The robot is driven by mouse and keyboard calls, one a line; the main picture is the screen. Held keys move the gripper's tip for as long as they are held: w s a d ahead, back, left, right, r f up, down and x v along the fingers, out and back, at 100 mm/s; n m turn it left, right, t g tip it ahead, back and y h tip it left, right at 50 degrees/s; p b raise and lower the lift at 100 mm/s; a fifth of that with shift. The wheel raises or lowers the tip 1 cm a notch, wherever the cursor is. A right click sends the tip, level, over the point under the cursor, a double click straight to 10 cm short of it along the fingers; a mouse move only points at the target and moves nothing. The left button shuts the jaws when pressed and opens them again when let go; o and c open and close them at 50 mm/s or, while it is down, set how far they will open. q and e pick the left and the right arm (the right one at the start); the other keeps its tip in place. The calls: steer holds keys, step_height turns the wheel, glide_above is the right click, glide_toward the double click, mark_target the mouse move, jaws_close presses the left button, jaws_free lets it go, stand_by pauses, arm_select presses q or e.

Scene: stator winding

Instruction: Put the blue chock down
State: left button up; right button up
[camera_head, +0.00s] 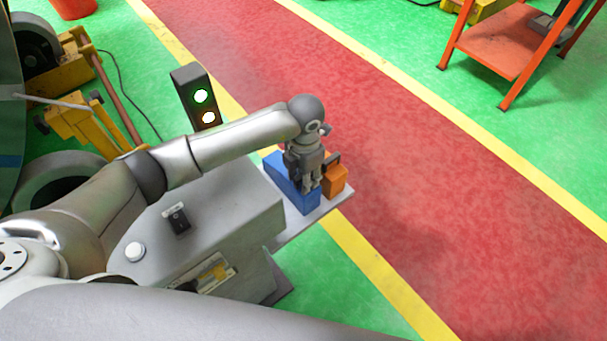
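The blue chock (305,203) is a long blue block at the outer end of a grey machine, over a light grey shelf. My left gripper (312,185) points down at it from above, its fingers at the block's middle and right part. The fingers partly cover the block, and I cannot tell whether they are closed on it. Whether the block rests on the shelf or hangs just above it is also unclear. My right gripper is not in view.
An orange block (334,181) with a dark handle sits right beside the blue chock on the shelf (325,207). The grey machine (205,225) has a button and switch on top. A signal light (197,97) stands behind my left arm. A red walkway lies clear at right.

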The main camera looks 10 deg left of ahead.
arm_select(q)
steer(key=shift+r, duration=0.3)
step_height(320, 180, up, 12)
steer(key=b, duration=0.1)
steer(key=shift+f, duration=0.15)
steer(key=shift+s+d, duration=0.1)
stand_by(0.3)
